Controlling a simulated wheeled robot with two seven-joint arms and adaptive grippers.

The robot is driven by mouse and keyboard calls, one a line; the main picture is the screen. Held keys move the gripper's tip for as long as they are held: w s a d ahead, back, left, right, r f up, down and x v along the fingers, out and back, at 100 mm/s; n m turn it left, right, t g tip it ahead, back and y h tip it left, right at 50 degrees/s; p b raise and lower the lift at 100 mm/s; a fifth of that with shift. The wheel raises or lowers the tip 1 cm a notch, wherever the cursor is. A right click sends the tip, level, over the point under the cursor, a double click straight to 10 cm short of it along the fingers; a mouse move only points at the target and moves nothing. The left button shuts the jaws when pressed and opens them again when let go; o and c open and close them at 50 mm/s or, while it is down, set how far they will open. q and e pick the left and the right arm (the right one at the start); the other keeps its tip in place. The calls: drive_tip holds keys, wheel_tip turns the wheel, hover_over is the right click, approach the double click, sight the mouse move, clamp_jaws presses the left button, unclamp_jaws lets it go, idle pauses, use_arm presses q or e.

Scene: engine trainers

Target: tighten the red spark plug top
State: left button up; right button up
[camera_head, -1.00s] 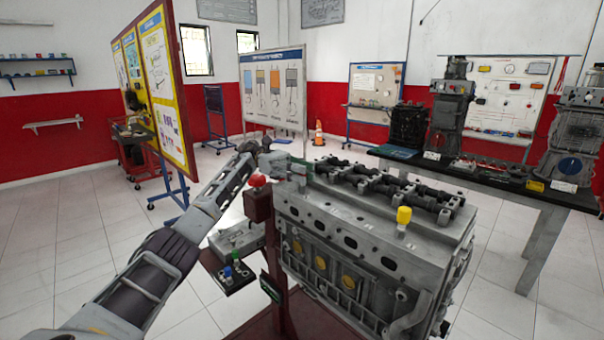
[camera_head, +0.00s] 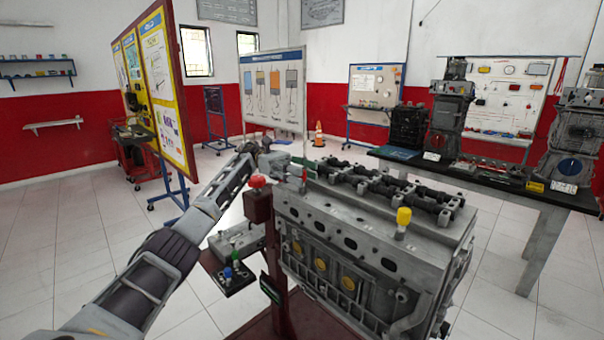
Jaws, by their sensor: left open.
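A red rounded top (camera_head: 257,181) shows at the upper end of a dark red post, at the left end of the grey engine block (camera_head: 345,230). I cannot tell whether it sits on the post or just behind it. My left gripper (camera_head: 290,162) is open, above and behind the red top, apart from it in the picture. Its fingers are small and partly merge with the engine's far left end. A thin reddish sliver (camera_head: 304,175) shows below them. A yellow spark plug top (camera_head: 404,216) stands upright on the block's right side. My right gripper is out of view.
A small dark tray (camera_head: 240,287) with blue and green tops sits left of the dark red post (camera_head: 258,207). A workbench (camera_head: 545,192) with engine parts stands at right. Display boards stand behind.

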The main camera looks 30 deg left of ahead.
use_arm(q)
drive_tip(key=shift+r, duration=4.95)
